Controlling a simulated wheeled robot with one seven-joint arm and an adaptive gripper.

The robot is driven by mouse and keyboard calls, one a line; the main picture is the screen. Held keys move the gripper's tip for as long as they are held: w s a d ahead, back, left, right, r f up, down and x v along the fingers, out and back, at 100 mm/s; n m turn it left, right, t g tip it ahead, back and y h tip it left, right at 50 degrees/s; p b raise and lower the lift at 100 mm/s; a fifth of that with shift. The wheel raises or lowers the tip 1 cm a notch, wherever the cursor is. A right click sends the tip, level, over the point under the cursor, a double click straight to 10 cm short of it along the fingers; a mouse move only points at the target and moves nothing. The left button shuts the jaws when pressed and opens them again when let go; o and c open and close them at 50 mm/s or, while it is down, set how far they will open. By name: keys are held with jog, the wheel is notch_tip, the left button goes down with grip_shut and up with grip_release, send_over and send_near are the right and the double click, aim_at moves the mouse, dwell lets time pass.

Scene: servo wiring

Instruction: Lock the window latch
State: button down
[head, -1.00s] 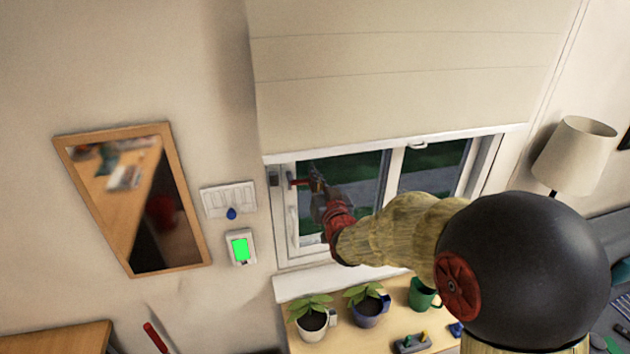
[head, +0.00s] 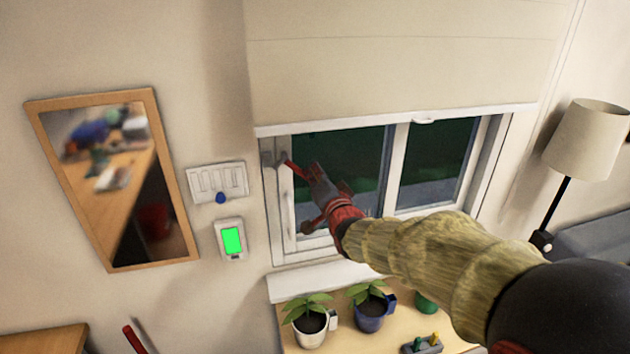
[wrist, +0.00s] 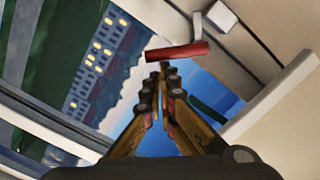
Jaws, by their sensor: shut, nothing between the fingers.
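The window latch has a red handle (head: 296,168) at the upper left of the window (head: 340,170) in the head view. It slants down to the right there, close to my fingertips. In the wrist view the red handle (wrist: 178,51) lies across, just beyond my fingertips. A pale block (wrist: 221,16) sits near it on the frame. My gripper (head: 317,170) is in front of the left pane, and in the wrist view my gripper (wrist: 161,72) is shut with nothing between its fingers. I cannot tell whether the fingertips touch the handle.
A blind (head: 400,60) hangs above the window. Potted plants (head: 311,321) stand on the table (head: 385,332) below. A switch panel (head: 217,182), a green-screened unit (head: 232,239) and a mirror (head: 170,190) are on the wall at left. A lamp (head: 588,140) stands at right.

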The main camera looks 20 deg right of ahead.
jog(key=a+f+m+b, duration=0.1)
jog(key=m+b, duration=0.1)
jog(key=a+f+m+b, duration=0.1)
jog(key=m+b, duration=0.1)
jog(key=b, duration=0.1)
jog(key=f+m+b, duration=0.1)
jog(key=m+b, duration=0.1)
jog(key=b, duration=0.1)
jog(key=shift+a+f+m, duration=0.3)
jog(key=shift+a, duration=0.2)
jog(key=shift+s, duration=0.1)
dwell(0.3)
